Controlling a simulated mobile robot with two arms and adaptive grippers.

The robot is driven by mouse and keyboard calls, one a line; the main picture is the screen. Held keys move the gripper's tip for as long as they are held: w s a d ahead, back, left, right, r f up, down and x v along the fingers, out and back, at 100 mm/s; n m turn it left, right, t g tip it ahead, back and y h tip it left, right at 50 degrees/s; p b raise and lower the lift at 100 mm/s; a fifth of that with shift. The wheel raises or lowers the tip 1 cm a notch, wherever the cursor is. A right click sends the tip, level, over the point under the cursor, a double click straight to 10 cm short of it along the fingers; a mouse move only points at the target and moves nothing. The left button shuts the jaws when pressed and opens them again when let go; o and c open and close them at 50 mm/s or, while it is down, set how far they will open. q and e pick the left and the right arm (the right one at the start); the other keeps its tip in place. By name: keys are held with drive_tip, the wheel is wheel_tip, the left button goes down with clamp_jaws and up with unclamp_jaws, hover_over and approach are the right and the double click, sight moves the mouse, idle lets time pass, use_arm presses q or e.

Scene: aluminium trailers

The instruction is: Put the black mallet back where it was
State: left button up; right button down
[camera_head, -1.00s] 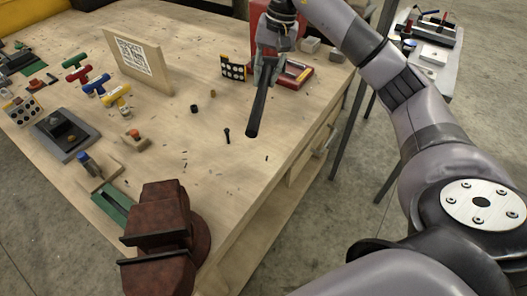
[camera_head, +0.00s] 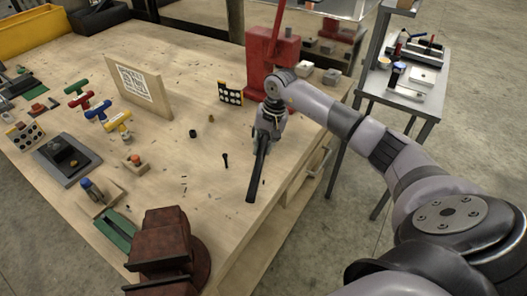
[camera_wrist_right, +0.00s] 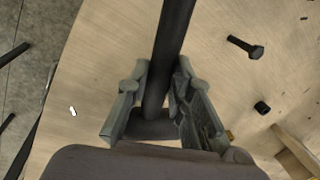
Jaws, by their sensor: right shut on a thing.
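My right gripper (camera_head: 266,128) is shut on the black mallet (camera_head: 258,172), near the front right edge of the wooden workbench (camera_head: 200,180). The mallet's long black shaft points down in the head view, towards the front edge. I cannot tell there whether its lower end touches the bench. In the right wrist view the shaft (camera_wrist_right: 173,35) passes between the two fingers of the gripper (camera_wrist_right: 160,82). The mallet's head is not clear in either view. My left gripper is not in view.
A dark bolt (camera_head: 225,160) and a small black cylinder (camera_head: 193,133) lie left of the mallet. A red press (camera_head: 268,55) and a dotted card (camera_head: 230,93) stand behind. A rusty vise (camera_head: 165,245) is at the front. Coloured T-handles (camera_head: 97,110) stand at left.

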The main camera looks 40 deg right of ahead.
wheel_tip(320, 180, down, 3)
drive_tip(key=shift+f+p, duration=0.1)
drive_tip(key=shift+p, duration=0.25)
drive_tip(key=shift+f, duration=0.2)
drive_tip(key=c, duration=1.4)
unclamp_jaws()
